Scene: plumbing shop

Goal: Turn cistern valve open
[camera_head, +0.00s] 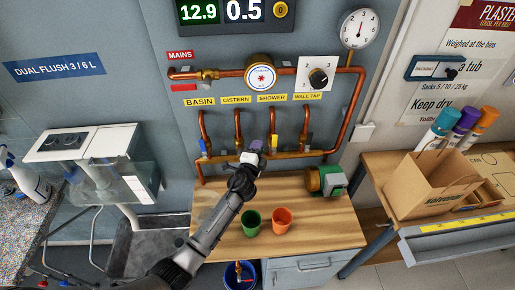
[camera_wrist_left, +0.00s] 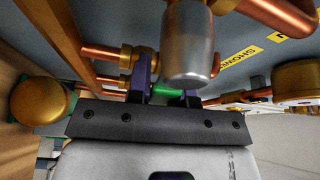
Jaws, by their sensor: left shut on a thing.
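The CISTERN label (camera_head: 236,99) is on the wall above a copper drop pipe (camera_head: 238,122). My left gripper (camera_head: 251,154) is at the low end of this pipe, by the lower manifold, and hides most of the valve there. In the left wrist view, my left gripper (camera_wrist_left: 165,90) is shut on a small green handle (camera_wrist_left: 170,91), which looks to be the cistern valve's. A silver cylinder (camera_wrist_left: 187,45) covers part of that view. Whether the valve is open cannot be told. My right gripper is not in view.
The basin pipe (camera_head: 203,125) is left of my gripper; the shower pipe (camera_head: 273,122) and wall tap pipe (camera_head: 305,120) are right. Below are a wooden bench (camera_head: 330,232), a green cup (camera_head: 251,222), an orange cup (camera_head: 282,221) and a green-and-brass device (camera_head: 332,180).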

